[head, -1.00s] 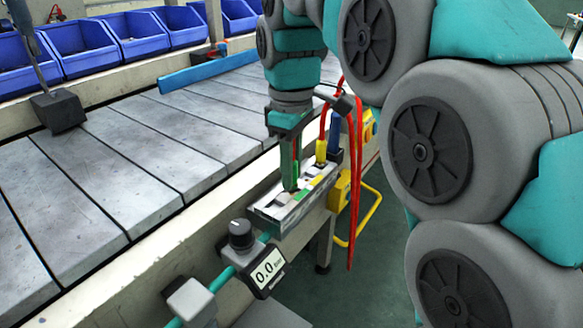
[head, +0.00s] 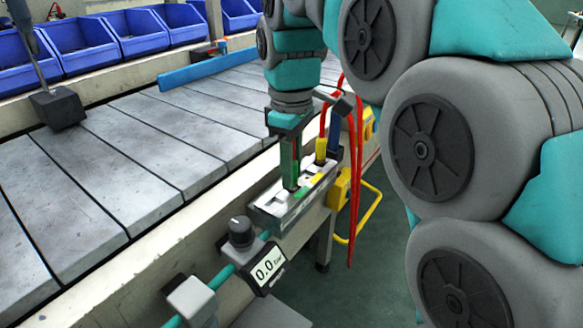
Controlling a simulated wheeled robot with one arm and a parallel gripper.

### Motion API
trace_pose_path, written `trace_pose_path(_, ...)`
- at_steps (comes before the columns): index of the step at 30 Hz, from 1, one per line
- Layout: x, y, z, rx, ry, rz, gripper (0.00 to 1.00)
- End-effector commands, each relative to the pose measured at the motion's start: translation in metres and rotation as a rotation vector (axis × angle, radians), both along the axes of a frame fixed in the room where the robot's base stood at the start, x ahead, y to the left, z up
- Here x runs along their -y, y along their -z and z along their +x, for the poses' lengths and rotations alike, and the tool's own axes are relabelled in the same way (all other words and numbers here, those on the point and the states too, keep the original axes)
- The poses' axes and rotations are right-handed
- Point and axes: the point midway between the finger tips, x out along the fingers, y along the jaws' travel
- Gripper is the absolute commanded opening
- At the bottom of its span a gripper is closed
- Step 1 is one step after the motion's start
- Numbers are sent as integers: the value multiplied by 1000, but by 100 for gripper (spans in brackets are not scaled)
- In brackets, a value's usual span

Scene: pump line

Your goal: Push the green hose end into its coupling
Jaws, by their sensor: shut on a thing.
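My gripper (head: 288,138) points down at the coupling block and is shut on the green hose end (head: 289,168). The green hose end is upright, with its lower tip at the top of the grey coupling block (head: 268,216). A green mark (head: 301,193) on the block lies just right of the tip. I cannot tell how deep the tip sits in its coupling, as the opening is hidden. The yellow hose end (head: 321,150) stands upright in the block behind it, and a blue one (head: 335,138) stands further back.
Red hoses (head: 352,190) hang in loops right of the block. A gauge reading 0.0 (head: 267,267) and a black knob (head: 240,232) are in front. A yellow rail (head: 365,215) is at the right. The slatted conveyor (head: 110,190) is largely clear, with blue bins (head: 140,35) behind.

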Motion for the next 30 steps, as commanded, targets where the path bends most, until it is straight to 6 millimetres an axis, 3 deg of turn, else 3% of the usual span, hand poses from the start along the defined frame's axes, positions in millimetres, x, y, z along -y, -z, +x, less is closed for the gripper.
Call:
trace_pose_path(20,0,3,0,0,0,0,0)
trace_pose_path(21,0,3,0,0,0,0,31)
trace_pose_path(30,0,3,0,0,0,0,62)
